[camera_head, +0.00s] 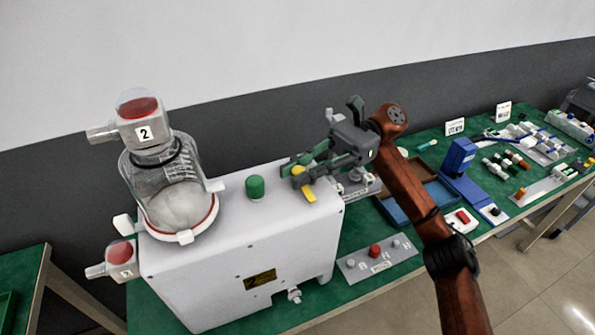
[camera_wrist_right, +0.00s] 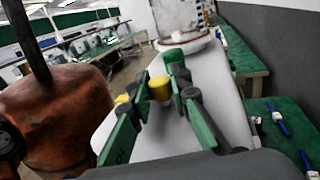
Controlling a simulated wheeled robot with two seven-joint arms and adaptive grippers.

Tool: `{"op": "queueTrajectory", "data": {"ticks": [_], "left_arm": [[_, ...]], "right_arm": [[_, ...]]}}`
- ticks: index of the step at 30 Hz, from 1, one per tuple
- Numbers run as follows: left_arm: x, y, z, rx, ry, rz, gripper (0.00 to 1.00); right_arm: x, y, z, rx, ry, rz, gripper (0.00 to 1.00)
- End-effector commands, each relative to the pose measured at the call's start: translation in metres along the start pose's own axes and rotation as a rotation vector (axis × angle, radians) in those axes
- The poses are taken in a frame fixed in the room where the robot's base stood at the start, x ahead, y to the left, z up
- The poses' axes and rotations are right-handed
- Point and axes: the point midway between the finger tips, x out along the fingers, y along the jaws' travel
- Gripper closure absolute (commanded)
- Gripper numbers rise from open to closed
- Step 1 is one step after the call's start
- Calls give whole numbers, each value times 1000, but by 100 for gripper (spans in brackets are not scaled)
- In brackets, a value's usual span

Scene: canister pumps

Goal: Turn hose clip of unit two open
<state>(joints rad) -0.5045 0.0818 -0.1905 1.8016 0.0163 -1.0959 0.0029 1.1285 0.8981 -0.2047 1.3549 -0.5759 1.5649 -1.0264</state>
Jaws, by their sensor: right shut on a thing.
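Unit two is a white pump housing (camera_head: 240,255) on the green table. A clear canister (camera_head: 170,165) with a lid labelled 2 (camera_head: 144,132) stands on its left end. A yellow clip (camera_head: 309,193), which I take to be the hose clip, sits at the right end of the housing top. The clip's exact turn angle is hard to tell. My left gripper is out of view.
A green knob (camera_head: 255,187) stands on the housing close to the fingers. A panel with a red button (camera_head: 375,251) lies in front on the right. A blue-edged tray (camera_head: 408,213) and a blue stand (camera_head: 459,157) are further right.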

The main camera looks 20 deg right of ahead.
Motion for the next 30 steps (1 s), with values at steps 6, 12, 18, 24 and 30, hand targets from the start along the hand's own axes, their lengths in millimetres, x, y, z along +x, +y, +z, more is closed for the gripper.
{"op": "queueTrajectory", "data": {"ticks": [6,12,18,24,30], "left_arm": [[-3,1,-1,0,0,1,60],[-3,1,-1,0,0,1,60],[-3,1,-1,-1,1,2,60],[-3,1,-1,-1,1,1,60],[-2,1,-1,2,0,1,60]], "right_arm": [[0,0,0,1,1,10,100],[0,0,0,1,1,9,100],[0,0,0,1,1,9,71],[0,0,0,1,1,8,64],[-2,0,0,1,1,7,64]]}}
